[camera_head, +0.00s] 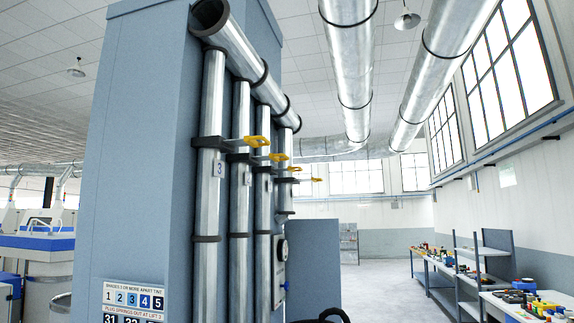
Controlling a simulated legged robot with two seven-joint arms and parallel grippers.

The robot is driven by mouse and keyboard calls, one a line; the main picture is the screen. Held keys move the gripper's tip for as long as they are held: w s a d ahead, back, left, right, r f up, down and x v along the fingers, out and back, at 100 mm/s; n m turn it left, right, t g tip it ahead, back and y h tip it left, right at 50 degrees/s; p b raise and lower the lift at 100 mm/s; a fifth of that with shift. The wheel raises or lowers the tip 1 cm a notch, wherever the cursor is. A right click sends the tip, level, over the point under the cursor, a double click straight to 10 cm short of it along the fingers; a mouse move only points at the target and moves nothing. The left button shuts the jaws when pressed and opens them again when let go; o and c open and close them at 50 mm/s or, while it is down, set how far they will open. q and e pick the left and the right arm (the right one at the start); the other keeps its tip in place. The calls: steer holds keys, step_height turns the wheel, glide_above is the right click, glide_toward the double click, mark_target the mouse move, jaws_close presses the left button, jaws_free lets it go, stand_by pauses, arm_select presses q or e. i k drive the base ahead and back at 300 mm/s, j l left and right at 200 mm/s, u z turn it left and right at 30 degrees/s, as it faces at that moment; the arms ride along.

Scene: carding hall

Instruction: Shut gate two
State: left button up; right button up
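Several vertical metal pipes stand side by side on a blue-grey cabinet. Each has a dark slide gate with a rod and yellow handle sticking out to the right. The nearest gate (208,142) carries a plate (219,169) that reads 3, and its handle (257,141) is clear of the pipe. Behind it are a second handle (279,157), a third (290,169) and a farthest one (316,180). The other plates are too small to read, so I cannot tell which gate is two. Neither of my grippers shows.
The cabinet (135,150) fills the left middle, with a numbered sign (134,299) low on it. A dial (280,250) sits beyond the pipes. A blue-grey panel (312,262) stands behind. A dark curved thing (330,315) shows at the bottom. Floor (380,290) is clear before the right-hand bench (440,268).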

mark_target(271, 157)
steer(key=i+l+u, duration=0.15)
steer(key=i+u, duration=0.15)
steer(key=u, duration=0.2)
steer(key=i+l+u, duration=0.25)
steer(key=u, duration=0.25)
